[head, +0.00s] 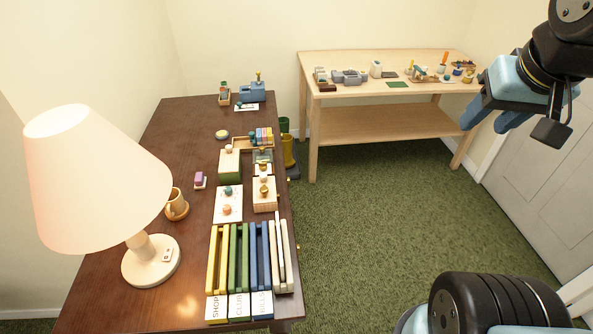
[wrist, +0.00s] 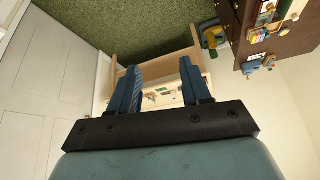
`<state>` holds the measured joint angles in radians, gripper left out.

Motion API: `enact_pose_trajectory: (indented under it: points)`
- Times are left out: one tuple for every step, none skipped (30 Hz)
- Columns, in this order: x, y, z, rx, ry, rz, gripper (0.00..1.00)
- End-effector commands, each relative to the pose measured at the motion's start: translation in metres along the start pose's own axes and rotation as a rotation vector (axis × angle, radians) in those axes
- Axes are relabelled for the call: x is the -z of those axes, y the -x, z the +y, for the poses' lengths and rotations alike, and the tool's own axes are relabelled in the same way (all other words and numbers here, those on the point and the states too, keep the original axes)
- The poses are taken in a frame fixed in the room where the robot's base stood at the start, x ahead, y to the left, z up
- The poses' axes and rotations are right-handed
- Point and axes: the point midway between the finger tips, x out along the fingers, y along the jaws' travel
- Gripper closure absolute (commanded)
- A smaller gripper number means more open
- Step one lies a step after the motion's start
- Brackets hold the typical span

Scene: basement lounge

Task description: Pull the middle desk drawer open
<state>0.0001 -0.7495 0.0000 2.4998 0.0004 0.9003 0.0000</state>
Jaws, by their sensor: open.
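The dark brown desk (head: 185,133) stands at the left in the head view. Its drawer side faces right and is seen almost edge-on, so the drawer fronts are hidden. Small brass knobs (head: 298,246) stick out along that edge; I cannot tell which belongs to the middle drawer. My gripper (head: 483,126) is open and empty, raised at the upper right, far from the desk. In the wrist view its two blue fingers (wrist: 160,66) are spread apart, and the desk (wrist: 298,48) shows at the upper right.
A lamp (head: 95,180), a mug (head: 176,205), file holders (head: 240,258) and small boxes crowd the desk. A light wooden workbench (head: 345,123) with small items stands at the back. A green boot and a yellow boot (head: 288,150) stand beyond the desk. Carpet (head: 390,220) between is clear.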

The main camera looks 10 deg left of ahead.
Motion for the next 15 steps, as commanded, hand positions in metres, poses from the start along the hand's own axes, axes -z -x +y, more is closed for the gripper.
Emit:
enact_pose_trajectory:
  points:
    - [0.001,0.0,-0.001,0.001,-0.001,-0.003,0.47]
    - [0.003,-0.001,-0.001,0.002,-0.003,-0.007,0.44]
    - [0.005,-0.002,-0.002,0.005,-0.006,-0.015,0.4]
    - [0.007,-0.004,-0.003,0.008,-0.009,-0.023,0.4]
    - [0.01,-0.005,-0.004,0.011,-0.013,-0.033,0.4]
    - [0.014,-0.009,-0.007,0.016,-0.019,-0.05,0.4]
    - [0.018,-0.011,-0.009,0.021,-0.025,-0.064,0.4]
    - [0.022,-0.014,-0.012,0.027,-0.031,-0.08,0.4]
    - [0.028,-0.019,-0.015,0.035,-0.038,-0.102,0.4]
    - [0.032,-0.023,-0.018,0.042,-0.045,-0.12,0.4]
    - [0.037,-0.027,-0.021,0.05,-0.053,-0.137,0.4]
    - [0.043,-0.033,-0.024,0.059,-0.063,-0.162,0.4]
    - [0.048,-0.037,-0.026,0.067,-0.071,-0.18,0.4]
    - [0.053,-0.041,-0.029,0.074,-0.078,-0.198,0.4]
    - [0.058,-0.048,-0.033,0.084,-0.088,-0.223,0.4]
